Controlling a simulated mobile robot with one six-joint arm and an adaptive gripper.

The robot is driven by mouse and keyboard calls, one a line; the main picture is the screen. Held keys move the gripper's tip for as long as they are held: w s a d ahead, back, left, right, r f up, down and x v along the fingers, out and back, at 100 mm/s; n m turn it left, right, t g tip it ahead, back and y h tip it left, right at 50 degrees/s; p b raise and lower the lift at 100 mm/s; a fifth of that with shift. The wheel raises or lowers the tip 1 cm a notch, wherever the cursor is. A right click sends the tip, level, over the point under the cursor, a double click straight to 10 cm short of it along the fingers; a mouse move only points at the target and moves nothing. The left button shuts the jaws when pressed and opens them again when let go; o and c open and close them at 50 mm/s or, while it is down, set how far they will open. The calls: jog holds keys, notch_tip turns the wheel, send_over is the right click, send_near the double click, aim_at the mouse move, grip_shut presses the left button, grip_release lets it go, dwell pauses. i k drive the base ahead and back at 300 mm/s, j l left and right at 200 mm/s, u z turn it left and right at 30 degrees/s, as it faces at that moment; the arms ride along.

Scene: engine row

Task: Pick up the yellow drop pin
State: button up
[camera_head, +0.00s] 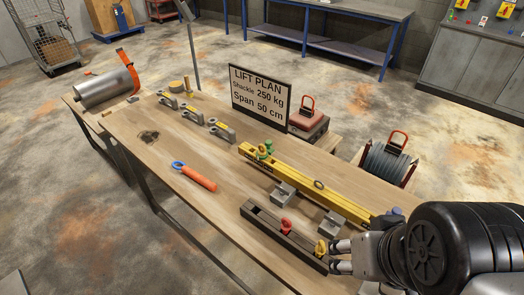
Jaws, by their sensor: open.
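The yellow drop pin (321,247) stands in the right end of a dark slotted rack (262,223) at the table's near edge. Its ringed yellow head shows; its lower part is hidden in the rack. My gripper (335,257) comes in from the right with its two fingers apart. The fingertips are close beside the pin's right side. I cannot tell whether they touch it. Nothing shows between the fingers.
A red pin (286,225) stands in the same rack, left of the yellow one. An orange-handled tool (197,177) lies on the open wooden table (160,180).

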aim_at(261, 152)
jog(key=i+j+z, duration=0.15)
jog(key=j, duration=0.25)
jog(key=i+j+z, duration=0.1)
jog(key=j, duration=0.35)
jog(key=i+j+z, duration=0.15)
jog(key=j, duration=0.3)
jog(key=i+j+z, duration=0.15)
jog(key=j, duration=0.3)
jog(key=i+j+z, duration=0.15)
jog(key=j, duration=0.35)
jog(key=i+j+z, duration=0.1)
jog(key=j, duration=0.35)
